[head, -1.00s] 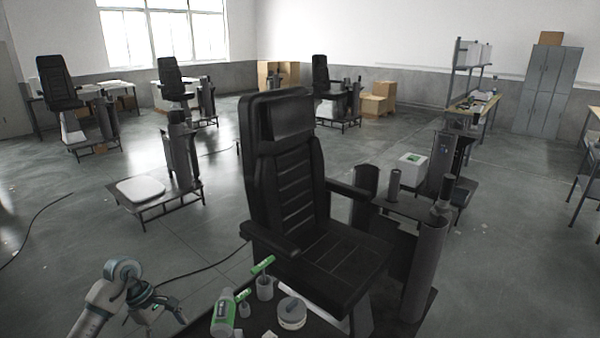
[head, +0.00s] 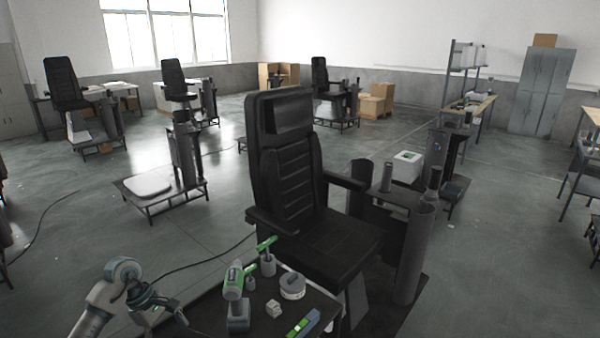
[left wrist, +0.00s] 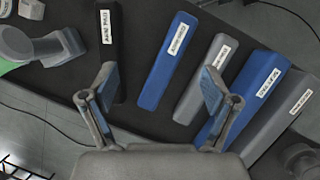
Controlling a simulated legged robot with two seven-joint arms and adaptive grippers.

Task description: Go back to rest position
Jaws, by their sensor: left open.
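My left arm comes in at the lower left of the head view. Its gripper (head: 168,308) hangs beside the left edge of the dark tool table (head: 205,312). In the left wrist view my left gripper (left wrist: 158,76) is open, with its two fingers spread and nothing between them. Behind the fingers lie labelled bars or cases: a black one (left wrist: 109,50), a blue one (left wrist: 168,65), a grey one (left wrist: 205,75) and further blue and grey ones at the right. Whether the fingers touch any of them cannot be told. My right gripper is not in view.
The tool table carries a green and white drill (head: 234,285), a round white container (head: 292,287), a small pale block (head: 273,308) and a green and blue bar (head: 303,323). A black seat (head: 318,245) stands just behind. Open floor (head: 110,235) lies left.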

